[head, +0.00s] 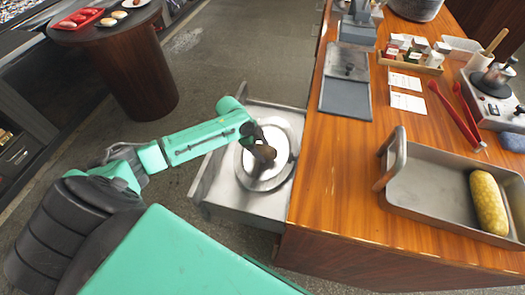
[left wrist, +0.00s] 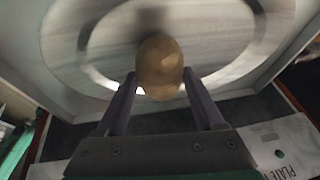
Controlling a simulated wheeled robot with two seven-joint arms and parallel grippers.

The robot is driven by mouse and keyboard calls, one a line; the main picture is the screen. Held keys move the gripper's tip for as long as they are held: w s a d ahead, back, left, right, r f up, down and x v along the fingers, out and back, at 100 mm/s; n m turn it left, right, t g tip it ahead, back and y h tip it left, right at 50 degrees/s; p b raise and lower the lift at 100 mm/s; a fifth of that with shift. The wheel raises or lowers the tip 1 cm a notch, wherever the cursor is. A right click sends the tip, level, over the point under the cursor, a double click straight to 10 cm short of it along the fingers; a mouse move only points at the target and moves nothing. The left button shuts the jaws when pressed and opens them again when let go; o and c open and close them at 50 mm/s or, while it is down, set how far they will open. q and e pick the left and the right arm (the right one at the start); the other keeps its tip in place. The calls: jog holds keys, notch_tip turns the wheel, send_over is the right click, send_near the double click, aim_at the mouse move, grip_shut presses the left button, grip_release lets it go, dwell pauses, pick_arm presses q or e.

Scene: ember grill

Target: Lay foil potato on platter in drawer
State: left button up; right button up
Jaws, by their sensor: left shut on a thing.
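The potato is a rounded tan-brown thing, with no foil shine that I can make out, in the head view (head: 265,154) and the left wrist view (left wrist: 160,62). My left gripper (head: 259,142) is shut on it; the two fingers flank it in the left wrist view (left wrist: 160,78). The round silvery platter (head: 262,185) lies in the open drawer (head: 215,172), under the potato. The potato is over the platter's middle, with a shadow beside it; I cannot tell whether it touches. My right gripper is not in view.
The wooden counter (head: 340,210) borders the drawer on the right. On it are a metal tray (head: 430,190) with a yellow bumpy thing (head: 488,200), red tongs (head: 455,115) and a spice rack (head: 410,63). A round table (head: 125,40) stands at the upper left.

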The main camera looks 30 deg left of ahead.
pick_arm(q)
jog(key=shift+f, duration=0.7)
jog(key=o, duration=1.6)
jog(key=shift+c, duration=0.2)
jog(key=v, duration=1.2)
jog(key=shift+p, duration=0.4)
